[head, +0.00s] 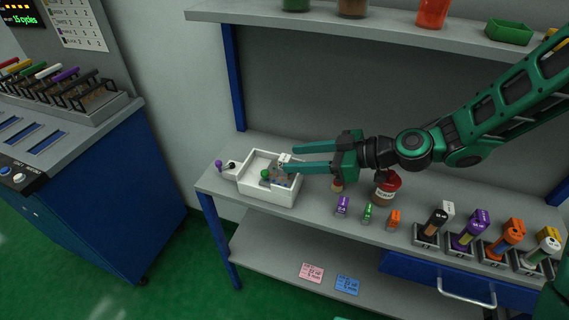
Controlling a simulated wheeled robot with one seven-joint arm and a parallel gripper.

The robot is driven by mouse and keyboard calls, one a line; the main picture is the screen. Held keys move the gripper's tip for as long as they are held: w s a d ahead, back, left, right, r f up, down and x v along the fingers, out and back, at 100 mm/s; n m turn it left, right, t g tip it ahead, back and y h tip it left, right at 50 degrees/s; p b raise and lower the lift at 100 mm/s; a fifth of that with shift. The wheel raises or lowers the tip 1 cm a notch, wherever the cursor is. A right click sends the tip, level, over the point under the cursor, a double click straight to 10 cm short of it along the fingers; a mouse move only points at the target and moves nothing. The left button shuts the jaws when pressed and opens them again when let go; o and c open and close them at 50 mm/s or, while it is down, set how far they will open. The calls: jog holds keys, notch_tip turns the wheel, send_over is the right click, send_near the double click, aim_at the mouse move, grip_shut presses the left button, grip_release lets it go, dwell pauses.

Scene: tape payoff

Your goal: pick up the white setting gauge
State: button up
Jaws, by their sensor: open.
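A small white block with dark marks, which looks like the white setting gauge (285,158), shows at the back right of a white tray (283,198). My gripper (289,159) reaches in from the right with its two green fingers pointing left. It is open, and the white block appears between or just beyond the fingertips. I cannot tell whether the fingers touch it. The lower finger hides part of the tray's right side and perhaps the base of the block.
The tray holds a green-topped piece (265,173) and small loose bits. Purple (342,205), green (367,212) and orange (393,219) gauges stand on the bench. A red-lidded jar (386,190) stands below my wrist. Several tools in holders line the right. A shelf (370,22) hangs above.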

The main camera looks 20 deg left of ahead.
jog(key=shift+x, duration=1.2)
grip_shut()
jog(key=shift+r, duration=0.1)
